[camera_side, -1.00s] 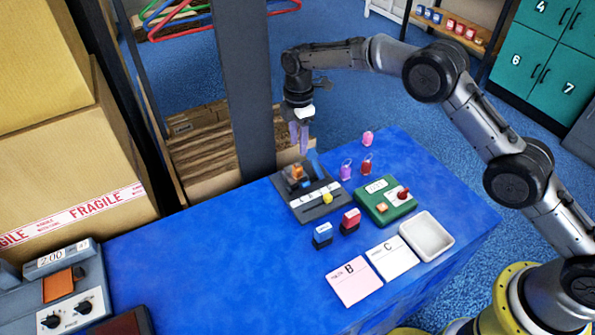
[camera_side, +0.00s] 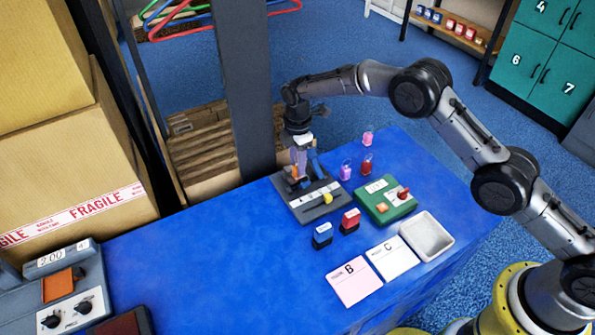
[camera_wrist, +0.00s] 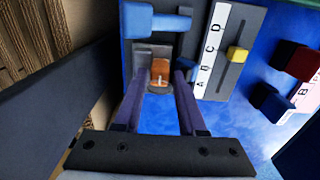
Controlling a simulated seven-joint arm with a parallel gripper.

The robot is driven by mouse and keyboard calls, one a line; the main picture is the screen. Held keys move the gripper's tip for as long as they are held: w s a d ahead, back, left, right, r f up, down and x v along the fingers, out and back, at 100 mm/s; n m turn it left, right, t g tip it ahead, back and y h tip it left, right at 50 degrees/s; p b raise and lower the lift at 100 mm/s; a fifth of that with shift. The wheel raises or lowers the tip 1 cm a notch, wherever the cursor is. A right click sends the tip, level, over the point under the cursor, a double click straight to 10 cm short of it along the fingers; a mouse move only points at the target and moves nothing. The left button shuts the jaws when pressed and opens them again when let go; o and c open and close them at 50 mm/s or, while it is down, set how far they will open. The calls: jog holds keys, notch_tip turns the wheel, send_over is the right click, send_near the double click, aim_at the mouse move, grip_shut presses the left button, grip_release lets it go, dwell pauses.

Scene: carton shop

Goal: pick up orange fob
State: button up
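The orange fob (camera_wrist: 160,70) sits in a grey holder at one end of the dark grey device (camera_side: 318,212), which has a lettered strip and a yellow slider. In the side view the fob (camera_side: 294,172) shows only partly, behind and beside my fingers. My gripper (camera_side: 301,164) points down over that end of the device. In the wrist view my gripper (camera_wrist: 160,82) is open, with its two purple fingers apart and the fob in line with the gap between them. Blue table shows between the fingers. I cannot tell whether the fingertips are level with the fob.
A blue lever (camera_wrist: 158,20) on the device is close to the fingers. Purple (camera_side: 346,170), red (camera_side: 366,165) and pink (camera_side: 368,137) fobs stand nearby. A green box (camera_side: 386,201), two stamps, cards and a white tray (camera_side: 427,236) lie nearer. A dark post (camera_side: 245,90) rises behind.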

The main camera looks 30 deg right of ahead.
grip_shut()
jog(key=shift+r, duration=0.1)
